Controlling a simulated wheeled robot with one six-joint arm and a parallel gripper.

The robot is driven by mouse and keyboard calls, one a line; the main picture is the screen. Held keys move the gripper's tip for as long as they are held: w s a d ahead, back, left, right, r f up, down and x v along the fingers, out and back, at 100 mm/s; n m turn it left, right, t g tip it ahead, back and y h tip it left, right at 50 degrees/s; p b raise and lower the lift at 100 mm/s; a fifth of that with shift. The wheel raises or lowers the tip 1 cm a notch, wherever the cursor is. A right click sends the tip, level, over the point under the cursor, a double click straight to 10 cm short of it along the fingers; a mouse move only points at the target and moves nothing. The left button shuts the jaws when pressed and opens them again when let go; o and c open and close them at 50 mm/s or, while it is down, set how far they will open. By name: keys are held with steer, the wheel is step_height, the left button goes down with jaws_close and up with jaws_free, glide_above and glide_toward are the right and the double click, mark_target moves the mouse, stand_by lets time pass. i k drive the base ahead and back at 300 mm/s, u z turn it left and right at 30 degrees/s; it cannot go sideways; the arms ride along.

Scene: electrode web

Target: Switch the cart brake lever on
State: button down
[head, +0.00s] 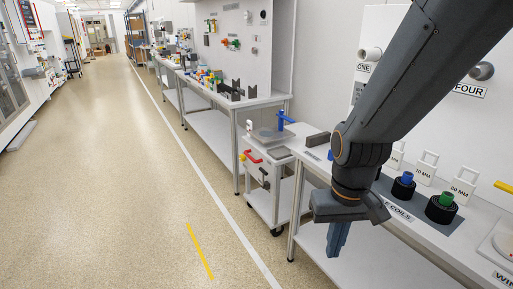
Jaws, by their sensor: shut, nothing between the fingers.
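A small white cart (268,200) stands between the two benches, on dark casters. A red handle (251,157) and a dark lever-like part (264,178) are on its front side. A blue lever-shaped part (284,119) stands up at the top rear of the cart. Which of these is the brake lever I cannot tell, nor whether it is on or off. My gripper (336,246), with blue fingers, points down in front of the right bench, to the right of the cart and apart from it. It is shut and empty.
The right bench (440,240) carries dark coils (403,187) and white labelled tags near my arm. A longer bench (240,104) with many small parts runs back behind the cart. The floor (110,190) to the left is clear, with a yellow strip (200,250).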

mark_target(265, 172)
steer(key=u, duration=0.1)
steer(key=i, duration=1.85)
steer(key=u, duration=0.05)
